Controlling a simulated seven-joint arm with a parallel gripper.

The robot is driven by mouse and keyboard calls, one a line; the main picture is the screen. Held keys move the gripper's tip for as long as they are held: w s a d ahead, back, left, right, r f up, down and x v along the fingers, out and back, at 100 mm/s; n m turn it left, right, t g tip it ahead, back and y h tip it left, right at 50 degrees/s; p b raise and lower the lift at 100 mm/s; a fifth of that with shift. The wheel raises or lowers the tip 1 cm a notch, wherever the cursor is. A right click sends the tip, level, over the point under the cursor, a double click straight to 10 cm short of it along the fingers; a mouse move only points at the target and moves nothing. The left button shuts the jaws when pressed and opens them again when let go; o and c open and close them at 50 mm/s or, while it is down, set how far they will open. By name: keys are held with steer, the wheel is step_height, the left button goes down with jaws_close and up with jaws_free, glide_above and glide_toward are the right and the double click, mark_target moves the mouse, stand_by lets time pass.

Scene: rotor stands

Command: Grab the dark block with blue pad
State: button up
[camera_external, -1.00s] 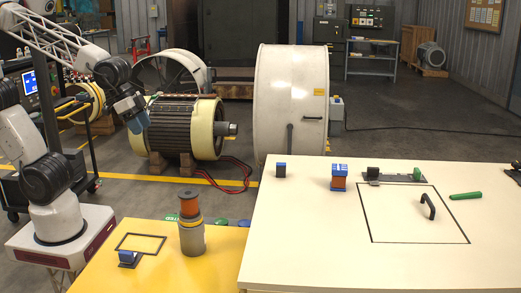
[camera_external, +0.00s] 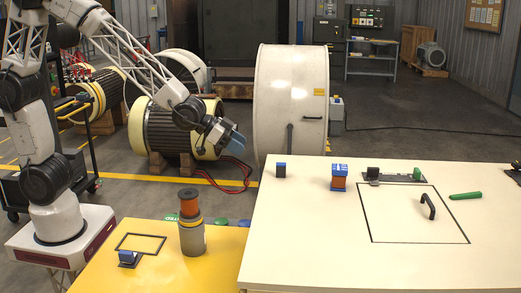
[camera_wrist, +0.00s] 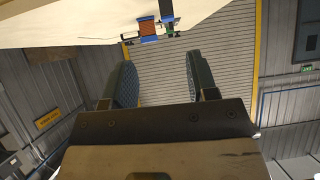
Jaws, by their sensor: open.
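A dark block with a blue pad on top (camera_external: 280,172) stands upright near the left back part of the white table. My gripper (camera_external: 233,143) is open and empty, in the air to the left of that block, beyond the table's far left corner. In the wrist view, the two fingers (camera_wrist: 160,82) are spread apart with nothing between them. A dark piece with some blue (camera_wrist: 167,13) shows past the fingers at the top of that view and looks like the same block, though it is small and partly overlaps other items.
An orange-brown block with blue top (camera_external: 339,178) stands right of the dark block. A lower yellow table (camera_external: 190,270) holds a grey cylinder (camera_external: 192,238) and a small blue-topped piece (camera_external: 127,258).

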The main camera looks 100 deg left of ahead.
mark_target(286, 177)
steer(key=w+f, duration=0.1)
steer(key=w, duration=0.1)
steer(key=w+a+f+t, duration=0.1)
steer(key=w+f, duration=0.1)
steer(key=w, duration=0.1)
steer(key=w+f+t, duration=0.1)
steer(key=w+f, duration=0.1)
steer(key=w, duration=0.1)
steer(key=shift+w+a, duration=0.1)
steer(key=shift+a, duration=0.3)
steer(key=shift+x, duration=1.25)
steer(key=shift+w, duration=0.1)
steer(key=shift+x, duration=2.55)
steer(key=shift+d, duration=0.1)
jaws_close()
